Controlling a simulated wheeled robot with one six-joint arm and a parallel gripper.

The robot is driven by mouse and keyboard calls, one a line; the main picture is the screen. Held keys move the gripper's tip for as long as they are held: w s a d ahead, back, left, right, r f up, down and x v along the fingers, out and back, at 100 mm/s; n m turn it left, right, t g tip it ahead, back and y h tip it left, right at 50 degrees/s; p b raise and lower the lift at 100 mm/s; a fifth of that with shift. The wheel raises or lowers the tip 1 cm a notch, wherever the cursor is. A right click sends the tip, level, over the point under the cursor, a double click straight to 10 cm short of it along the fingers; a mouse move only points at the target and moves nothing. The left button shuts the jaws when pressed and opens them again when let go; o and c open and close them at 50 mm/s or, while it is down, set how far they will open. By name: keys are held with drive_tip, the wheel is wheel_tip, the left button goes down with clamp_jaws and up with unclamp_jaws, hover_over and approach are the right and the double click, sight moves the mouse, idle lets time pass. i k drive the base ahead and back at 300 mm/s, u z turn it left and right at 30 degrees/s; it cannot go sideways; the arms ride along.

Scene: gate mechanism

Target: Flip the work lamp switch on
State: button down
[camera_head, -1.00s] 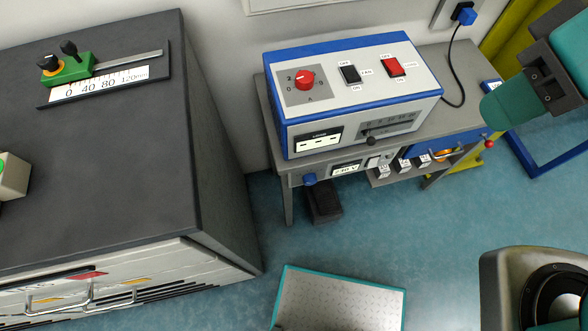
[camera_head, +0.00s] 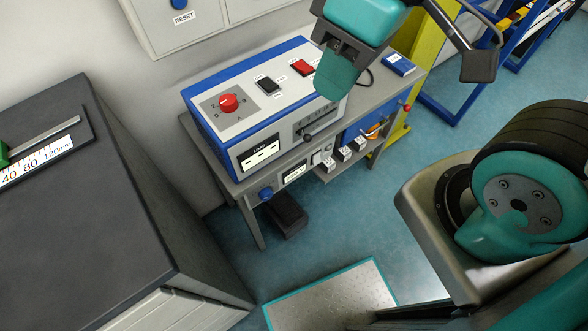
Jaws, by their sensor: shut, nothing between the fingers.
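A blue-and-grey control box (camera_head: 185,98) stands on a grey bench. On its sloped top are a black rocker switch (camera_head: 267,86) and, to its right, a red rocker switch (camera_head: 302,67). Small labels stand by both. They are too small here to tell surely which belongs to the work lamp, and I cannot tell which way either rocker is tipped. My gripper (camera_head: 337,84) points down over the right end of the box. Its teal fingers are together and empty. It is just right of the red switch and covers part of the panel there; contact cannot be told.
A red rotary knob (camera_head: 229,103) sits at the panel's left. The bench (camera_head: 375,92) holds a blue box (camera_head: 398,64) at right. A wall cabinet with a RESET button (camera_head: 179,4) hangs behind. A dark cabinet (camera_head: 90,215) stands at left. The floor in front is mostly clear.

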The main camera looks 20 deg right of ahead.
sight(316, 158)
drive_tip(key=u, duration=0.95)
drive_tip(key=k, duration=0.4)
drive_tip(key=z, duration=1.05)
